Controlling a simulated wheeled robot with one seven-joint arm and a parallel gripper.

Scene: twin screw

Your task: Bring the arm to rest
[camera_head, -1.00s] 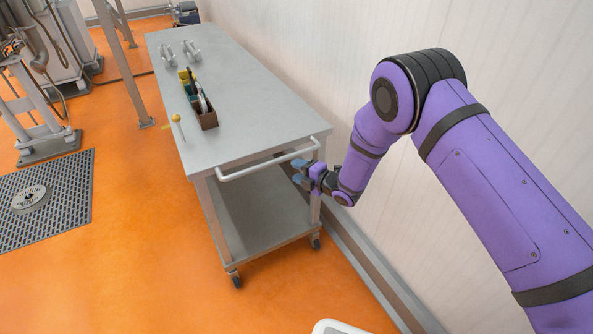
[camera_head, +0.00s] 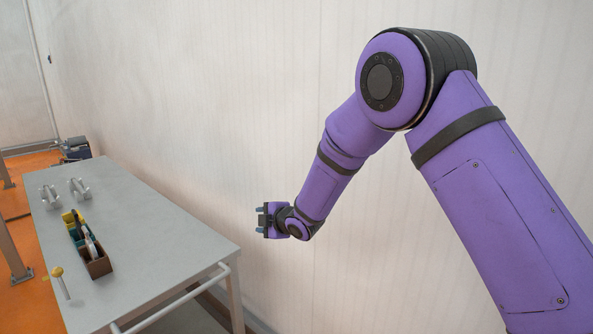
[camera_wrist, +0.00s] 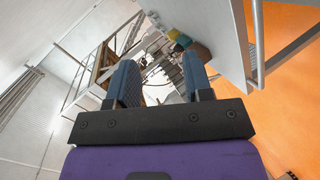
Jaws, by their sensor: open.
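My gripper (camera_head: 261,220) is at the end of my purple arm in the head view, in front of the pale wall and to the right of the cart's far edge. In the wrist view my gripper (camera_wrist: 160,85) shows two dark blue fingers standing apart with nothing held between them. The fingers touch nothing that I can see.
A grey cart (camera_head: 150,225) stands at the lower left. The wall runs close behind my arm.

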